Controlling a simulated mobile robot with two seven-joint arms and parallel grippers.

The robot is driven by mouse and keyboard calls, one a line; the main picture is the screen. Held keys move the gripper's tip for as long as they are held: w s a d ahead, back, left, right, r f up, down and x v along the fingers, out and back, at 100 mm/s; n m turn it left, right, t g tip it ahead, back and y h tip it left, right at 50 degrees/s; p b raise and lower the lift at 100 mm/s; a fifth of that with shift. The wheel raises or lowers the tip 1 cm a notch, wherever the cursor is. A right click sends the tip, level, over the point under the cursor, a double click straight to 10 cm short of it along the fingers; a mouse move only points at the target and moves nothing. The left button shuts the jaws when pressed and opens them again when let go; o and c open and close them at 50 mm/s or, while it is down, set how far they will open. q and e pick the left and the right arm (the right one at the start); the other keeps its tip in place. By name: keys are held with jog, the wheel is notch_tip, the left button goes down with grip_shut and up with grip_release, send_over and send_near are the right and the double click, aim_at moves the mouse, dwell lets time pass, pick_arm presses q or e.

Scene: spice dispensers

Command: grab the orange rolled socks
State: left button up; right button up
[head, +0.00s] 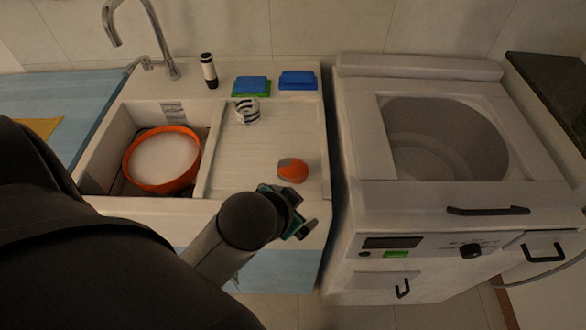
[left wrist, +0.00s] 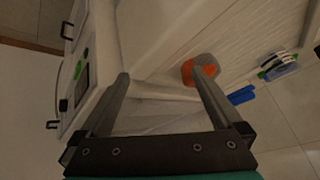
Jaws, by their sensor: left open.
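The orange rolled socks (head: 292,170), orange with a grey patch, lie on the white ribbed drainboard right of the sink. They also show in the left wrist view (left wrist: 205,70), beyond one of the fingers, which partly covers them. My left gripper (head: 303,226) is at the front edge of the drainboard, nearer to me than the socks and apart from them. In the left wrist view its two fingers (left wrist: 160,82) are spread wide with nothing held between them. My right gripper is in neither view.
Striped rolled socks (head: 247,110) and blue-and-green sponges (head: 251,86) lie farther back. A black-and-white bottle (head: 208,71) stands behind the sink. An orange bowl (head: 136,180) sits in the basin. A top-loading washer (head: 360,170) stands to the right. The drainboard around the socks is clear.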

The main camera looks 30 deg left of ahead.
pick_arm(q)
jog(key=w+d+r+m+t+h, duration=0.25)
jog(key=w+r+m+t, duration=0.3)
jog(key=w+r, duration=0.4)
jog(key=w+d+r+m+t+h, duration=0.1)
jog(key=w+d+r+m+t, duration=0.25)
jog(key=w+r+t, duration=0.6)
jog(key=s+d+r+m+g+h, duration=0.3)
jog(key=s+d+r+m+h, duration=0.2)
jog(key=d+r+m+h, duration=0.45)
jog(key=s+d+m+g+h, duration=0.45)
jog(key=m+g+h, duration=0.5)
jog(key=m, duration=0.75)
jog(key=m+g+y, duration=1)
jog(key=y, duration=1.2)
send_over(303, 164)
notch_tip(303, 164, down, 17)
jog(key=f, duration=0.9)
jog(key=shift+w+a+f+b, duration=0.1)
jog(key=shift+w+a+b, duration=0.1)
jog(key=shift+a+b, duration=0.1)
jog(key=shift+s+d+f, duration=0.1)
jog(key=shift+d+f, duration=0.05)
jog(key=shift+f, duration=1.3)
jog(key=shift+s+d+f, duration=0.1)
jog(key=shift+d+f, duration=0.05)
jog(key=shift+f, duration=1.25)
jog(key=c, duration=1.3)
